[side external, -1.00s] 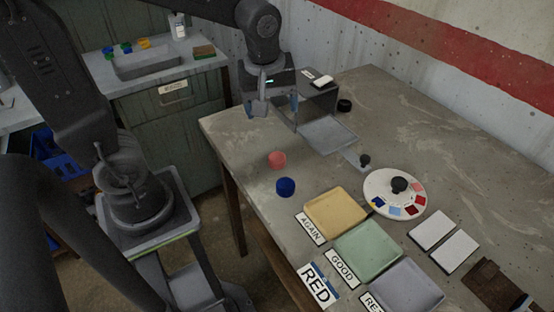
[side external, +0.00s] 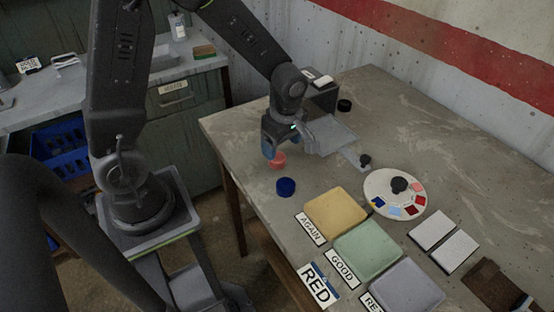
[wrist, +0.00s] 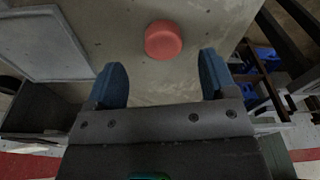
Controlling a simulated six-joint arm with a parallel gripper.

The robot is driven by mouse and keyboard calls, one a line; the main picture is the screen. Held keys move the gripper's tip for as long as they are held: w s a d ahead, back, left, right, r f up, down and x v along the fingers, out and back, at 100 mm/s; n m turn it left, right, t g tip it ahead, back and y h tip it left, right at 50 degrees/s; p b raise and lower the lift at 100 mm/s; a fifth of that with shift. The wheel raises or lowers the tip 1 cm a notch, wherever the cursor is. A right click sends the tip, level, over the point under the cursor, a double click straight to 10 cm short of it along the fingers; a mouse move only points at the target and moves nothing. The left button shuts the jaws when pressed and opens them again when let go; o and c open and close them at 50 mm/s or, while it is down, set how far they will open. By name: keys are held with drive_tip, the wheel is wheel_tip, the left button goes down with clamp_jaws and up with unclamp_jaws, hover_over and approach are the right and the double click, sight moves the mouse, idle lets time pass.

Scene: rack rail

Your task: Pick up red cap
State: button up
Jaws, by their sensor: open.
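The red cap (side external: 277,161) stands on the table near its left edge, partly hidden by my gripper in the side view. In the wrist view the red cap (wrist: 163,40) lies ahead of the fingertips, roughly centred between them. My gripper (side external: 281,148) is open and empty, above and close to the cap. Its two blue fingers show apart in the wrist view (wrist: 163,75), with bare table between them. Whether a finger touches the cap cannot be told from the side view.
A blue cap (side external: 286,187) sits just in front of the red one. A dark box with an open tray (side external: 332,134) stands behind. Yellow (side external: 336,213), green (side external: 368,249) and lilac (side external: 407,288) trays lie to the right, near a round colour dial (side external: 395,193).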

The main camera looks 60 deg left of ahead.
sight(277, 157)
drive_tip(key=shift+s+a+f, duration=0.1)
drive_tip(key=shift+a+f, duration=0.1)
drive_tip(key=shift+f, duration=0.7)
drive_tip(key=shift+s+a+f, duration=0.1)
drive_tip(key=shift+a+f, duration=0.15)
drive_tip(key=shift+f, duration=0.65)
drive_tip(key=shift+s+a+f, duration=0.1)
drive_tip(key=shift+a+f, duration=0.1)
drive_tip(key=shift+f, duration=0.7)
drive_tip(key=shift+c, duration=0.2)
drive_tip(key=c, duration=0.8)
drive_tip(key=shift+r, duration=0.1)
